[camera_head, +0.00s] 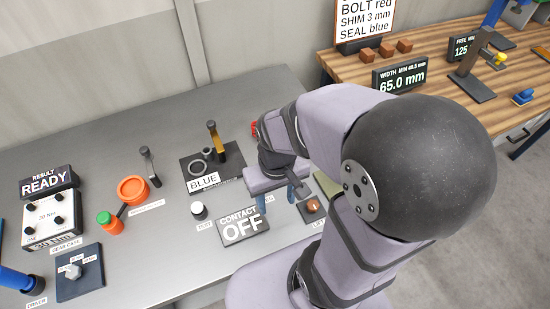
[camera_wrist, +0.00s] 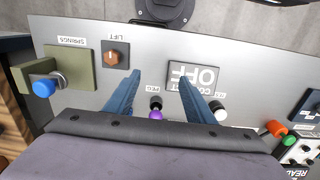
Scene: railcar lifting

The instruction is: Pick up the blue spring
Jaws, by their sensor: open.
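In the wrist view, a short blue cylinder (camera_wrist: 43,89) stands by a grey block at the edge of the olive pad (camera_wrist: 82,61) labelled SPRINGS. It is the only blue piece there, but I cannot make out coils on it. My gripper (camera_wrist: 158,78) is open and empty, its two blue fingers apart above the grey bench, with the cylinder well to their left. In the head view my gripper (camera_head: 276,198) hangs near the CONTACT OFF sign. There my arm hides the cylinder and most of the olive pad (camera_head: 325,183).
A purple-topped peg (camera_wrist: 156,112) shows between my fingers in the wrist view. The LIFT knob (camera_wrist: 115,57) and CONTACT OFF sign (camera_wrist: 193,76) flank them. A BLUE-labelled fixture (camera_head: 212,166) with an upright post stands behind my gripper. The wooden bench (camera_head: 440,62) is at the right.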

